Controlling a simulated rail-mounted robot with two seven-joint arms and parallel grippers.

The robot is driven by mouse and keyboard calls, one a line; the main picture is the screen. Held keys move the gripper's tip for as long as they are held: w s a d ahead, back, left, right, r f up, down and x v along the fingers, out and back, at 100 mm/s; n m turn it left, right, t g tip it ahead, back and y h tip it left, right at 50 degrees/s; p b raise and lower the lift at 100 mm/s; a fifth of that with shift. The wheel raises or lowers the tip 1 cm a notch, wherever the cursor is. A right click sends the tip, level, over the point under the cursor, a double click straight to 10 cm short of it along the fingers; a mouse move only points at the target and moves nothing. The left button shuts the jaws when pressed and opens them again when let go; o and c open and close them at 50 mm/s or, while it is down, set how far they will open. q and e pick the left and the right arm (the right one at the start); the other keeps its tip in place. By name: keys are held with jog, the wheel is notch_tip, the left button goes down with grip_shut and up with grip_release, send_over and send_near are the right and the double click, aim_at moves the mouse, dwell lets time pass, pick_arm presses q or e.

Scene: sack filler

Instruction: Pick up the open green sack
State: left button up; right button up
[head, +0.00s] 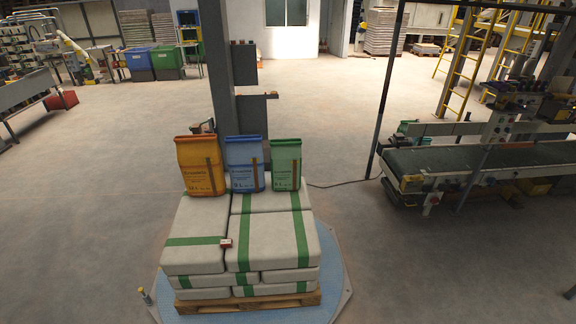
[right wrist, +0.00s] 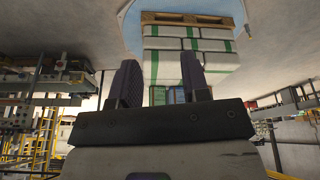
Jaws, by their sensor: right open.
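The open green sack (head: 286,165) stands upright on top of the stacked white sacks, at the right end of a row of three. A blue sack (head: 245,165) stands just left of it, and an orange sack (head: 201,167) stands at the row's left end. My right gripper (right wrist: 160,82) shows in the right wrist view with its two dark fingers apart and nothing between them. It is away from the sacks. The pallet stack appears upside down beyond the fingers, and the small sacks are partly hidden behind them. My left gripper is in neither view.
The white sacks with green bands (head: 272,242) are layered on a wooden pallet (head: 247,303) on a round blue plate (head: 333,270). A grey column (head: 216,80) rises behind the row. A conveyor (head: 470,158) stands to the right.

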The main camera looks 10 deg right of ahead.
jog(key=o, duration=1.1)
jog(key=shift+w, duration=0.1)
